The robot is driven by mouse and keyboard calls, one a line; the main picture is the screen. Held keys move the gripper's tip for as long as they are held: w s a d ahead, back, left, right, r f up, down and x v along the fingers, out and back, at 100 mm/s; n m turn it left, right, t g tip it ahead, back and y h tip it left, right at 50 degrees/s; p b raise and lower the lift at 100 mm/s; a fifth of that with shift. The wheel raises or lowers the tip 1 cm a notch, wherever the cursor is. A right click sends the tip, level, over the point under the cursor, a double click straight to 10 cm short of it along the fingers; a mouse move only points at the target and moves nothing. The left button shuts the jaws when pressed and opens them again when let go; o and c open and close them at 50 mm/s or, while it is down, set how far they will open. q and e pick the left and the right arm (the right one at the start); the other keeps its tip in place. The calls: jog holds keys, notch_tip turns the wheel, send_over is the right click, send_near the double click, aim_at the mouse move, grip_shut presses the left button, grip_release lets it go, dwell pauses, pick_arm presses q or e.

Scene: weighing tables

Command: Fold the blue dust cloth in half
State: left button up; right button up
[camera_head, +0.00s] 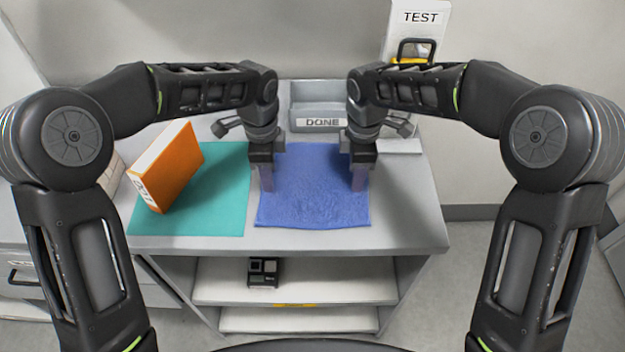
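The blue dust cloth (313,195) lies flat and spread out on the grey table, near its front edge. My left gripper (267,185) points down at the cloth's left side. My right gripper (359,184) points down at its right side, at about the same depth. The fingertips look close to or on the cloth. Whether they touch it or pinch it is not clear. The gripper bodies hide parts of the cloth's side edges, and I cannot see the gap between the fingers of either gripper.
A teal mat (215,205) lies left of the cloth, with a tilted orange and white box (172,168) on it. A grey tray labelled DONE (318,117) stands behind the cloth. A TEST sign (421,17) stands at the back right. The tabletop (405,215) right of the cloth is bare.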

pick_arm(q)
grip_shut()
pick_arm(e)
jog(key=shift+f, duration=0.15)
grip_shut()
dwell(0.6)
